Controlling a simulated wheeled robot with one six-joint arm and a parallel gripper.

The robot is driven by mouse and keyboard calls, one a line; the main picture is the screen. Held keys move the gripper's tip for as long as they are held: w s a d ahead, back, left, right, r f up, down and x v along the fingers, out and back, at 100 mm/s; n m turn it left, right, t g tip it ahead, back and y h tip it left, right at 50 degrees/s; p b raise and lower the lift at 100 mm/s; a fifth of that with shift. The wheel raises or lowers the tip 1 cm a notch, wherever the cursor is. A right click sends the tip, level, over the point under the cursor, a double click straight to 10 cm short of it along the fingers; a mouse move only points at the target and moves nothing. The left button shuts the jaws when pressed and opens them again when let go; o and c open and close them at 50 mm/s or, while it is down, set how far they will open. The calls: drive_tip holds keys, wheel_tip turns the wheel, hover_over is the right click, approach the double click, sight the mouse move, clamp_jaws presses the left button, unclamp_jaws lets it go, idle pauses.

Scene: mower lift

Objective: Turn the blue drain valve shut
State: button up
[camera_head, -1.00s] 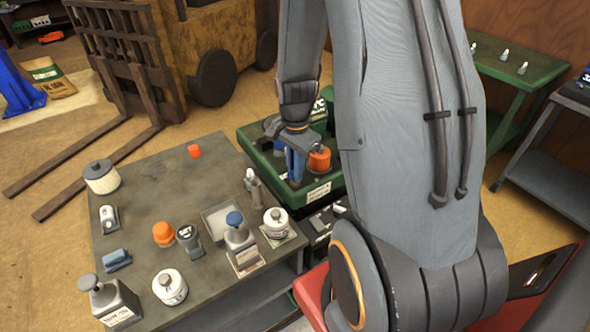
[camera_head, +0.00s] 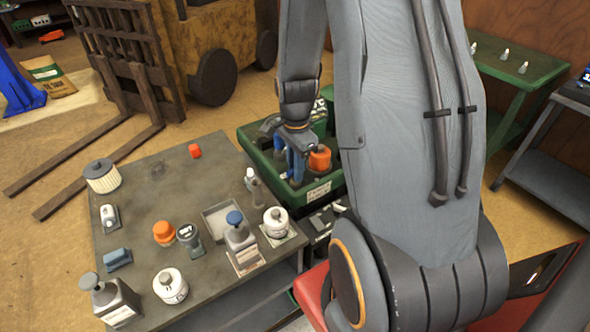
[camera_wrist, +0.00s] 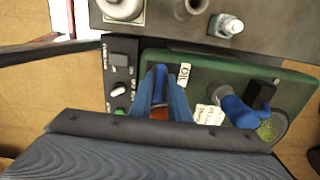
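The blue drain valve (camera_wrist: 238,111) shows in the camera_wrist view as a blue body beside a black part, on the right part of the green unit (camera_wrist: 205,65). My gripper (camera_wrist: 163,75) has two blue fingers. They point over the green unit to the left of the valve, apart from it in this picture. An orange thing shows between and behind the fingers. In the camera_head view my gripper (camera_head: 294,172) reaches down into the green unit (camera_head: 318,190), beside an orange cap (camera_head: 319,158). The finger gap is too small to judge, and the valve is partly hidden there.
A grey table (camera_head: 150,200) at the left holds bottles, jars, orange caps and a small tray (camera_head: 220,219). A forklift (camera_head: 200,50) stands behind it. A green bench (camera_head: 515,65) and a grey cart (camera_head: 560,165) are at the right. Open floor lies at the left.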

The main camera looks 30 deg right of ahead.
drive_tip(key=shift+o, duration=1.1)
drive_tip(key=shift+r, duration=0.1)
drive_tip(key=shift+r+b, duration=0.85)
drive_tip(key=shift+r, duration=2.95)
drive_tip(key=s+a+n+b, duration=0.1)
drive_tip(key=s+a+n, duration=0.2)
drive_tip(key=a+n, duration=0.3)
drive_tip(key=s+a+n+t+b, duration=0.1)
drive_tip(key=s+a+n, duration=0.2)
drive_tip(key=a+n, duration=0.4)
drive_tip(key=n, duration=0.4)
drive_tip(key=shift+s+r+n, duration=0.4)
